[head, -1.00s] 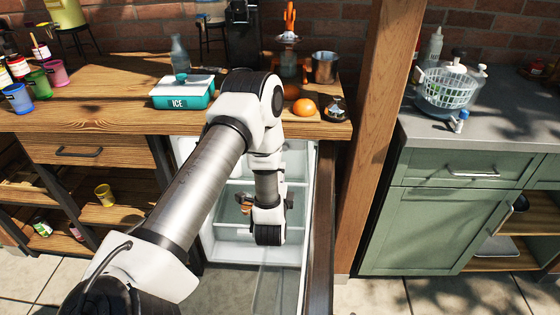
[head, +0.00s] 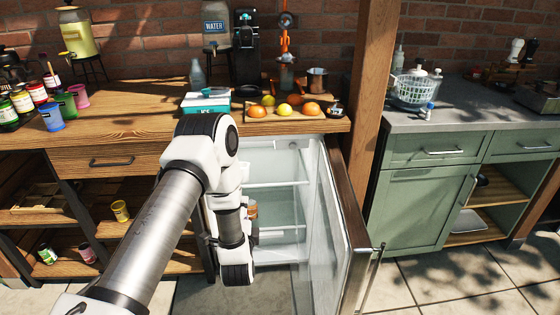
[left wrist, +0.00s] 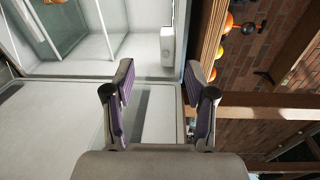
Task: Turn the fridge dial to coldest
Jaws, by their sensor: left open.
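The open fridge (head: 278,165) has a white interior with shelves and stands under the wooden counter. A small white box (left wrist: 168,45), which looks like the dial housing, is on the fridge's inner wall in the left wrist view. A small fitting (head: 293,144) shows under the fridge's top in the head view. The dial's setting is too small to read. My left gripper (left wrist: 159,82) is open and empty, its two fingers apart and pointing toward the fridge, short of the box. In the head view my arm hides most of its fingers. My right gripper is out of view.
The fridge door (head: 345,220) hangs open on the right side. A wooden post (head: 370,110) stands beside it. A tray of fruit (head: 280,115) and a teal ice box (head: 206,103) are on the counter above. Tiled floor is clear in front.

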